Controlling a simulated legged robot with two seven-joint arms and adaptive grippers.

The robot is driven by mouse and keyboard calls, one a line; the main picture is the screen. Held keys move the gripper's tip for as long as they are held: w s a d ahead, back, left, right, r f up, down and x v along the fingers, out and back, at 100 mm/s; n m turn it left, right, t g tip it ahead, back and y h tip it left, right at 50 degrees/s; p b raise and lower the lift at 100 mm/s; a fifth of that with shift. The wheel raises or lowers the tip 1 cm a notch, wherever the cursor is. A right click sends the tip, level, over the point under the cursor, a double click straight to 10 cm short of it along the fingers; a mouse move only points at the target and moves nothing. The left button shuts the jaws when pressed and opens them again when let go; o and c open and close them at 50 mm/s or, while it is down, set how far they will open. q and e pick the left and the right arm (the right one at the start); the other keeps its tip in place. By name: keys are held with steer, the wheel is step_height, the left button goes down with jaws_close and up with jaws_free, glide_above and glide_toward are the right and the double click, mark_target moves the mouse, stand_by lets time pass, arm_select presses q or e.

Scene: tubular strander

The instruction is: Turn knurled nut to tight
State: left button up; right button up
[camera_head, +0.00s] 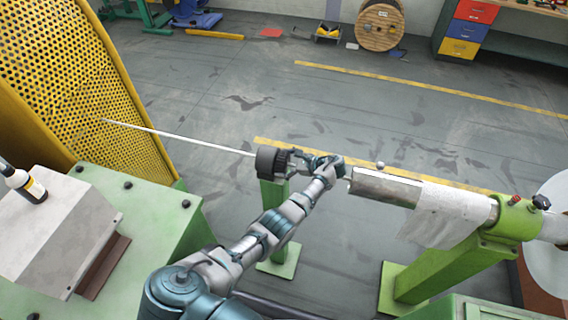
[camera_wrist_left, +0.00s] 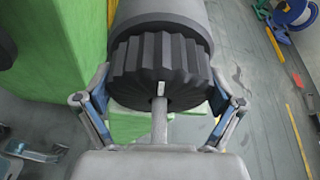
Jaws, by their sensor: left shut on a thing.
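The knurled nut (camera_wrist_left: 160,68) is a dark grey ribbed ring in the left wrist view, with a small white mark on its lower edge. It sits at the end of a smooth dark cylinder (camera_wrist_left: 165,14). In the head view the nut (camera_head: 282,160) is the ribbed end of the dark cylinder on a green post. My left gripper (camera_wrist_left: 160,92) is shut on the nut, with one finger on each side of it. In the head view the gripper (camera_head: 290,159) is small and partly merges with the nut. My right gripper is not in view.
A thin pale rod (camera_head: 180,135) runs from the yellow perforated guard (camera_head: 75,70) to the cylinder. A metal tube (camera_head: 385,187) on a green stand (camera_head: 455,262) lies to the right. A grey block (camera_head: 50,232) sits on a green machine at left. Open floor lies beyond.

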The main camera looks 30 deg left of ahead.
arm_select(q)
steer(key=shift+m+g+b, duration=0.3)
steer(key=shift+m+g, duration=0.4)
steer(key=shift+m, duration=0.3)
steer(key=o, duration=0.7)
steer(key=shift+a, duration=0.1)
steer(key=shift+o, duration=0.4)
steer(key=shift+w+f, duration=0.1)
steer(key=shift+a, duration=0.1)
step_height(320, 180, up, 10)
steer(key=shift+w+f, duration=0.1)
